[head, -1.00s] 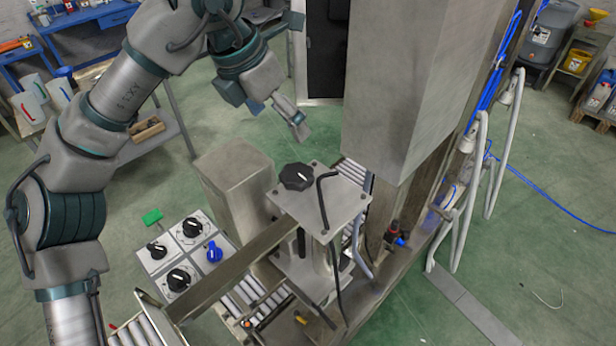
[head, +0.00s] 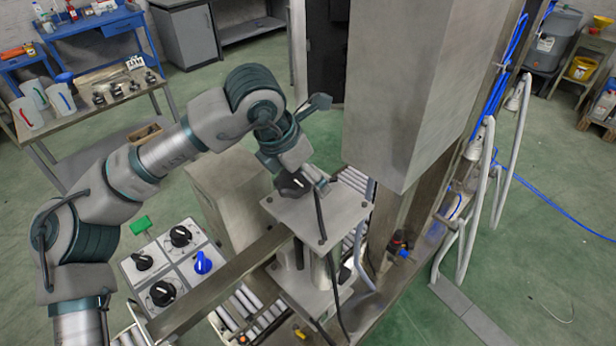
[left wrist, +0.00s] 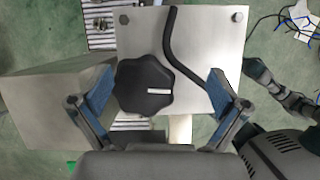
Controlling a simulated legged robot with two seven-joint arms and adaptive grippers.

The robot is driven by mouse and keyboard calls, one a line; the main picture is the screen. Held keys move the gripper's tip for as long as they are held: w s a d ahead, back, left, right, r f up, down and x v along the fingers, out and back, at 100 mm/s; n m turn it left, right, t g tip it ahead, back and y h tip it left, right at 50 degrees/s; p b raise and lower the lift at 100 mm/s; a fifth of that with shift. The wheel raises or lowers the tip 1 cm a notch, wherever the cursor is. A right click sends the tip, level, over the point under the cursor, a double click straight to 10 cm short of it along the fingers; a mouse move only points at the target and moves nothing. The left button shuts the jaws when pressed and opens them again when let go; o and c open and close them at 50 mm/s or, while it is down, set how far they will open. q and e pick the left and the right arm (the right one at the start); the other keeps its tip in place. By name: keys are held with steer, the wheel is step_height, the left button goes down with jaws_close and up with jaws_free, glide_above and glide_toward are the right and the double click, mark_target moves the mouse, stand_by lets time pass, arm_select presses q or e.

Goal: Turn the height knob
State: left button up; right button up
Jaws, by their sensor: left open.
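The height knob (head: 290,185) is a black lobed knob with a white mark, on top of a flat metal plate (head: 325,215). In the left wrist view the knob (left wrist: 146,86) lies between the two blue-padded fingers, nearer the left one. My left gripper (left wrist: 161,93) is open around the knob, with clear space on the right finger's side. In the head view the left arm's wrist hangs over the knob and partly hides it. Whether a finger touches the knob cannot be told. My right gripper is not seen clearly in either view.
A black bent hose (left wrist: 178,50) runs over the plate close to the knob. A tall metal column (head: 410,90) stands just right of it. A metal box (head: 230,195) stands to the left. A panel with black knobs and a blue knob (head: 202,262) sits lower left.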

mark_target(289, 180)
arm_select(q)
steer(key=a, duration=0.2)
steer(key=a+f, duration=0.1)
steer(key=a, duration=0.1)
steer(key=shift+w+a+f, duration=0.1)
steer(key=shift+w+a, duration=0.05)
steer(key=shift+a, duration=0.35)
steer(key=d, duration=0.3)
steer(key=shift+d, duration=0.25)
steer(key=c, duration=1.1)
steer(key=shift+w, duration=0.1)
steer(key=shift+c, duration=0.2)
steer(key=o, duration=0.9)
steer(key=shift+a, duration=0.25)
steer(key=shift+o, duration=1.2)
steer(key=shift+a, duration=0.3)
steer(key=shift+s+a, duration=0.25)
steer(key=shift+w+d, duration=0.15)
steer(key=shift+d+r, duration=0.1)
steer(key=shift+r, duration=0.25)
steer(key=a+v, duration=0.1)
steer(key=v, duration=1)
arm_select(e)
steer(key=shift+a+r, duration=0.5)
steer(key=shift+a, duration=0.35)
